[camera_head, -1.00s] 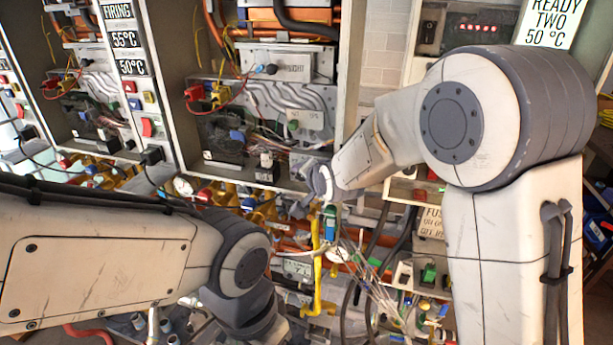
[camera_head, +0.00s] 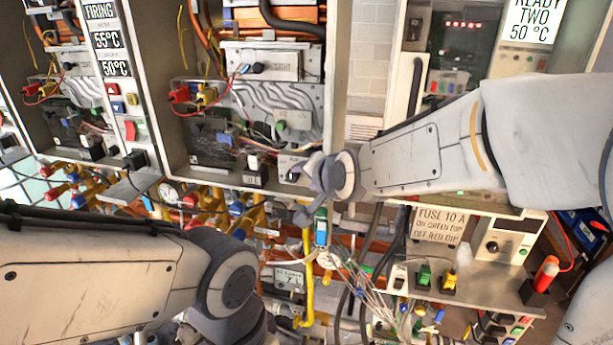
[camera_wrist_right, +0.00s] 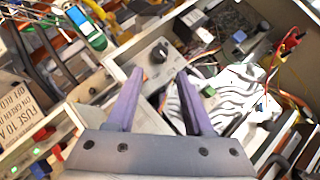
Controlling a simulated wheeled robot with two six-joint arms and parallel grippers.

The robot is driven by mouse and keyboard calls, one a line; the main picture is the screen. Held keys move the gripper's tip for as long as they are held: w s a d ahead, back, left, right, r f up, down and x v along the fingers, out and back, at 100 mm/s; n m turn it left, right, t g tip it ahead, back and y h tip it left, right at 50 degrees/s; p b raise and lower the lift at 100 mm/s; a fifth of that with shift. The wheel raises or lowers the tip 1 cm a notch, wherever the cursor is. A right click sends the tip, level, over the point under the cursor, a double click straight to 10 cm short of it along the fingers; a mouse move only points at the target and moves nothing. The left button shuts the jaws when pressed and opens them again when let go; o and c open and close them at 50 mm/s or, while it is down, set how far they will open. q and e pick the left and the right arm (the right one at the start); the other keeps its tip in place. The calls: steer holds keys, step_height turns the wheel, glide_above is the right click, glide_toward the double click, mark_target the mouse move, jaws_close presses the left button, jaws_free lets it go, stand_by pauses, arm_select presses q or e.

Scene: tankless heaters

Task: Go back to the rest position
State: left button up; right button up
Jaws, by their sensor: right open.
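My right arm reaches in from the right in the head view. Its gripper (camera_head: 312,178) is in front of the lower right part of an open heater cabinet (camera_head: 343,60). In the right wrist view, the two purple fingers (camera_wrist_right: 159,76) are apart with nothing held between them. A grey box with a black knob (camera_wrist_right: 150,75) lies beyond the fingertips, and I cannot tell how far. My left forearm crosses the lower left of the head view. The left gripper is out of view.
Yellow pipes (camera_head: 308,270) and loose wires crowd the space below the cabinets. A bench panel with a fuse sign (camera_head: 438,226) and a red-tipped tool (camera_head: 546,272) stand at the right.

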steer(key=s+a+f+n+g+b, duration=0.35)
steer(key=s+f+n+g, duration=0.35)
steer(key=s+f, duration=0.75)
steer(key=s+d+f+n+g+h+b, duration=0.1)
steer(key=s+n, duration=0.3)
steer(key=s, duration=0.4)
steer(key=s+d+f+n+g+h+b, duration=0.1)
steer(key=s+d+f+n+g+b, duration=0.1)
steer(key=s, duration=0.6)
step_height(320, 180, down, 2)
steer(key=shift+s+d+f+n+g+h, duration=0.1)
steer(key=shift+s+d+n+g+h, duration=0.2)
steer(key=shift+d+n+g, duration=0.5)
